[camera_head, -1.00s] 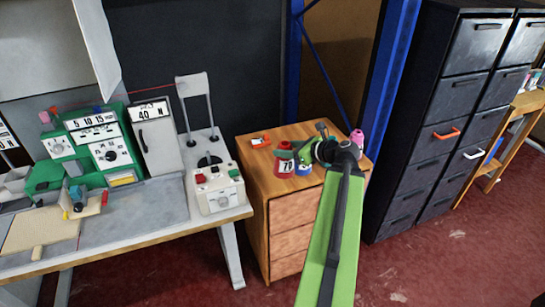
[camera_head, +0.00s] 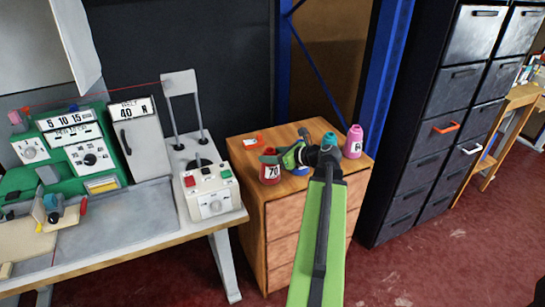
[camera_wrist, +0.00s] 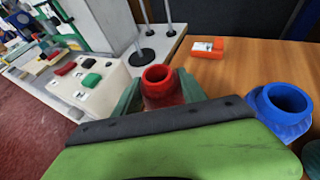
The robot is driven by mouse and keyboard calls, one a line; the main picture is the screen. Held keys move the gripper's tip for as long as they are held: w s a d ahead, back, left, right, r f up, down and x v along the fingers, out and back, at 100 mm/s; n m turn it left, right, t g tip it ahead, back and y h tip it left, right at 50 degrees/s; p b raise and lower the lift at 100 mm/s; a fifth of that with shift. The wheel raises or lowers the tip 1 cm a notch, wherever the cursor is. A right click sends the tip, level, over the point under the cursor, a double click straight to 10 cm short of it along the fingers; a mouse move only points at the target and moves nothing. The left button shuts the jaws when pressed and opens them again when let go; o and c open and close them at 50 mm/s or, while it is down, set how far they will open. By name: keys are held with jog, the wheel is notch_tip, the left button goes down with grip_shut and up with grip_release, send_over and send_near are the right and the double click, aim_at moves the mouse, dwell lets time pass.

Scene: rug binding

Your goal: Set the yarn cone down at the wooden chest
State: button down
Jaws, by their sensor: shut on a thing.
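The red yarn cone (camera_head: 270,169), marked 70, is at the front left of the wooden chest's top (camera_head: 285,212). My gripper (camera_head: 287,158) reaches to it from the right. In the wrist view the red cone (camera_wrist: 161,86) stands between green fingers, which are shut on it. The cone looks upright. Its base is hidden in the wrist view, and I cannot tell whether it touches the chest top. My arm hides part of the chest's front.
A blue cone (camera_wrist: 283,108) stands close to the right of the red one. A teal cone (camera_head: 329,140) and a pink cone (camera_head: 353,142) are farther right. An orange object (camera_head: 253,140) lies at the back left. A workbench (camera_head: 130,236) is left; dark drawer cabinets (camera_head: 425,150) are right.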

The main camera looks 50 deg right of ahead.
jog(key=shift+f, duration=0.15)
jog(key=c, duration=0.6)
grip_release()
jog(key=shift+c, duration=0.2)
jog(key=shift+s+r, duration=0.15)
jog(key=shift+r, duration=0.2)
jog(key=p+v, duration=0.4)
jog(key=v, duration=0.7)
jog(key=shift+s+d+p, duration=0.15)
jog(key=shift+s+p, duration=0.15)
jog(key=shift+s, duration=0.05)
jog(key=shift+f, duration=0.1)
